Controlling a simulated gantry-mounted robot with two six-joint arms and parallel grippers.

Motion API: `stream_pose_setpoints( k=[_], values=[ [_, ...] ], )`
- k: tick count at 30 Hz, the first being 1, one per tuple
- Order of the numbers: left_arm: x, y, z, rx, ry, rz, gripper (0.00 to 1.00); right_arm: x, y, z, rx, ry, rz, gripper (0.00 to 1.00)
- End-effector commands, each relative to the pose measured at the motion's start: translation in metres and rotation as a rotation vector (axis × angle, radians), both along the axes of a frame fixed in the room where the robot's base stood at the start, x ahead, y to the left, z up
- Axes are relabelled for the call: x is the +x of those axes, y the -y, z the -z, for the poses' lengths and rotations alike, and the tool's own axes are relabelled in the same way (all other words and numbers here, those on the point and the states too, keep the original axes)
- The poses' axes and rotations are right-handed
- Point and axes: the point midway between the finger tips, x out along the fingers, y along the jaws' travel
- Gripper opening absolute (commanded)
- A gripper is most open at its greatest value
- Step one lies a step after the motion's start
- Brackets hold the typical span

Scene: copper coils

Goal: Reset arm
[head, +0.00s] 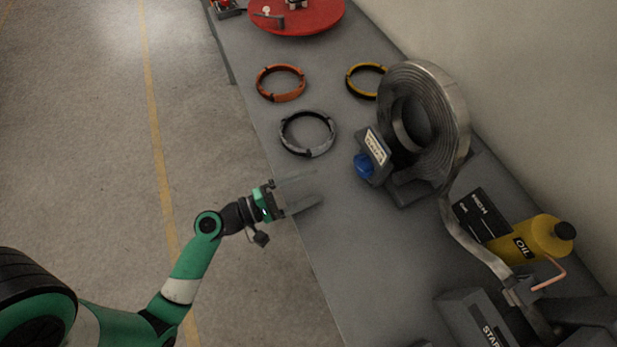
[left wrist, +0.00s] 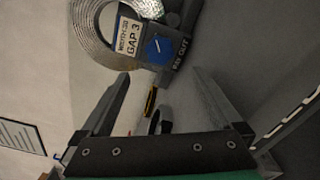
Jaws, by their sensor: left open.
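My left gripper (head: 303,192) reaches in from the left over the near edge of the grey table (head: 335,255). Its two fingers are spread apart with nothing between them, and it also shows in the left wrist view (left wrist: 165,80). The gripper is apart from the rings and the coil. A grey ring (head: 308,134) lies on the table beyond it. An orange ring (head: 281,83) and a yellow ring (head: 366,80) lie further back. A large metal coil (head: 425,120) stands to the right in a holder with a blue knob (head: 364,165). My right gripper is not in view.
A red round plate (head: 297,14) is at the far end of the table. Open floor (head: 90,130) lies left of the table.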

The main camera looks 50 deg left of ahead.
Motion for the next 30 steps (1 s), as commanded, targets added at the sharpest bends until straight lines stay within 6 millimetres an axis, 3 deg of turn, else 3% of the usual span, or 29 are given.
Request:
stream_pose_setpoints(
  k=[19,22,26,30],
  values=[
    [-0.001,0.002,0.0,0.0,0.001,0.006,0.99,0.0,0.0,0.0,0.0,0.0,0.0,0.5],
    [0.003,0.01,-0.006,0.007,0.013,0.032,0.99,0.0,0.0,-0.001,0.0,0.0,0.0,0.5],
    [0.034,0.028,-0.056,0.064,0.133,0.113,0.99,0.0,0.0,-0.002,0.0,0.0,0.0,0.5],
    [0.075,0.066,-0.163,0.268,0.376,0.199,0.99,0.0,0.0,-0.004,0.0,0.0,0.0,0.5]
  ],
)
